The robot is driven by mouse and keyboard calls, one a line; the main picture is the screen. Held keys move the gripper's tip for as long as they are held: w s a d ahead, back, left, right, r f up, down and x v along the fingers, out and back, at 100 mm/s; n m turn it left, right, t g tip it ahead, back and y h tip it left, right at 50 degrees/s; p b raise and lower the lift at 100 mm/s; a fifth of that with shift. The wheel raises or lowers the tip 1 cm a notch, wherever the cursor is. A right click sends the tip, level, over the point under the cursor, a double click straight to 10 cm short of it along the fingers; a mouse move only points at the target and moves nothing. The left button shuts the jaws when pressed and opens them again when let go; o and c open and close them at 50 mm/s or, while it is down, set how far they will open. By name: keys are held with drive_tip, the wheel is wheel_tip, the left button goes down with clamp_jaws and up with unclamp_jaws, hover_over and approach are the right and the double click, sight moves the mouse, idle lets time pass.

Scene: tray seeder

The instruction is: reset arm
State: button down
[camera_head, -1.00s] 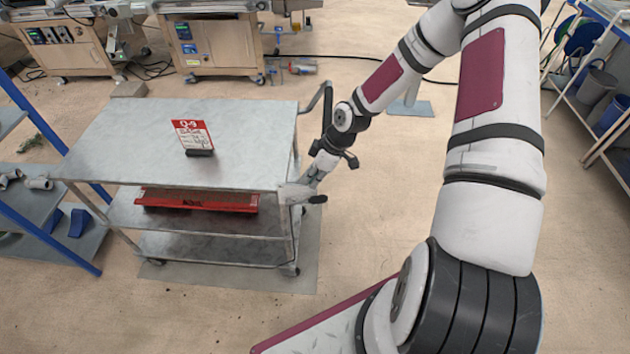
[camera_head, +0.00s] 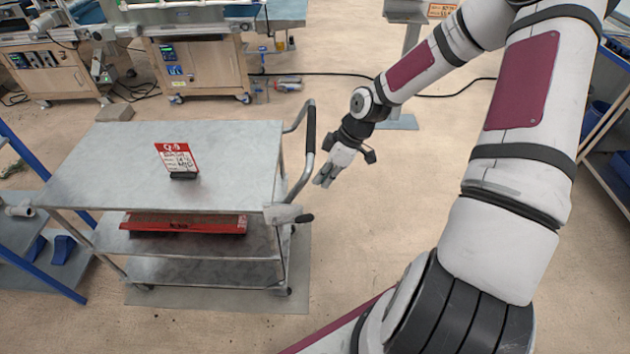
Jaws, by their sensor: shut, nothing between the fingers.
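My gripper (camera_head: 324,181) is at the end of my arm, which comes in from the right side of the view. It points down and to the left, its fingers together with nothing held. It is in the air just right of the push handle (camera_head: 309,140) of the metal cart (camera_head: 240,165). It looks apart from the handle, though the exact gap is hard to tell.
The cart carries a red and white sign (camera_head: 176,158) on top and a red tray (camera_head: 200,223) on its middle shelf. A blue-framed shelf (camera_head: 45,255) stands at left. Wooden-cabinet machines (camera_head: 205,70) stand behind. The floor right of the cart is clear.

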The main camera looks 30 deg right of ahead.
drive_tip(key=shift+r, duration=0.1)
idle(0.5)
drive_tip(key=s+a+r+m+h+b, duration=0.1)
drive_tip(key=s+r+m+h, duration=0.15)
drive_tip(key=r, duration=0.75)
drive_tip(key=s+a+r+m+h+b, duration=0.1)
drive_tip(key=s+a+r+m+h, duration=0.2)
drive_tip(key=r, duration=0.6)
drive_tip(key=s+a+r+m+t+y+b, duration=0.1)
drive_tip(key=s+a+r+m+t, duration=0.2)
drive_tip(key=s+r, duration=0.9)
drive_tip(key=a+m, duration=0.2)
drive_tip(key=a, duration=0.2)
drive_tip(key=shift+r+t, duration=0.2)
drive_tip(key=shift+t, duration=0.2)
